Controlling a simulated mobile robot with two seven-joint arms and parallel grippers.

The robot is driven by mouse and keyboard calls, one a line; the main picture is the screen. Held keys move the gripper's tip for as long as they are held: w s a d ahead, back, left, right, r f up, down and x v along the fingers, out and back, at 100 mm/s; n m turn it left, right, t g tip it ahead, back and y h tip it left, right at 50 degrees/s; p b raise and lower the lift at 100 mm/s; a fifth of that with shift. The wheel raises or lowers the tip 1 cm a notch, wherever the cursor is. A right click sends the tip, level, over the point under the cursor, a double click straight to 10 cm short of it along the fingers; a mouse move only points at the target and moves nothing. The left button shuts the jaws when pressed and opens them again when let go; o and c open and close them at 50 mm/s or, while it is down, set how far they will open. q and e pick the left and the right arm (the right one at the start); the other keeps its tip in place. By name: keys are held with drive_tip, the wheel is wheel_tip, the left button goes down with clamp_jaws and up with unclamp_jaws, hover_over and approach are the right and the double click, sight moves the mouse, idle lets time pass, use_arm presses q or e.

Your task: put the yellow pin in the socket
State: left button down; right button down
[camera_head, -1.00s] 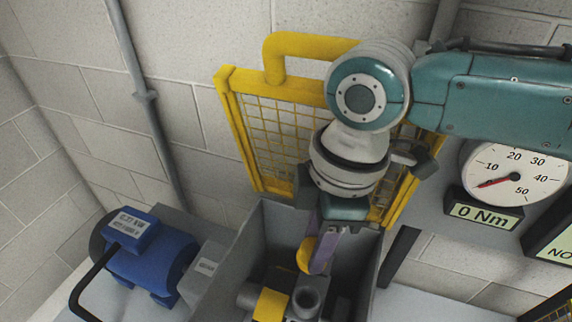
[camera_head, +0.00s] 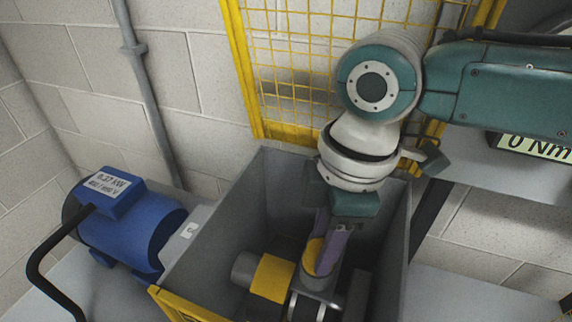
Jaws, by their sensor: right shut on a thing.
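My right gripper (camera_head: 328,262) reaches down into an open grey box (camera_head: 220,233). Its purple-grey fingers are shut on the yellow pin (camera_head: 313,252), whose rounded yellow part shows at the left of the fingers. The rest of the pin is hidden by the fingers. A grey upright collar, which looks like the socket (camera_head: 318,287), is directly below the fingertips. Its opening is covered from this view, so I cannot tell whether the pin's end is inside it. My left gripper is not in view.
A grey shaft with a yellow band (camera_head: 272,278) lies beside the collar in the box. A blue motor (camera_head: 130,232) with a black cable stands at left. A yellow mesh guard (camera_head: 300,60) is behind. The box walls stand close around the gripper.

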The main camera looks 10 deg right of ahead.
drive_tip(key=shift+f, duration=0.1)
drive_tip(key=shift+c, duration=2.3)
unclamp_jaws()
drive_tip(key=shift+d+r, duration=0.2)
drive_tip(key=shift+r, duration=1.75)
drive_tip(key=shift+d+r, duration=0.2)
drive_tip(key=shift+r, duration=1.75)
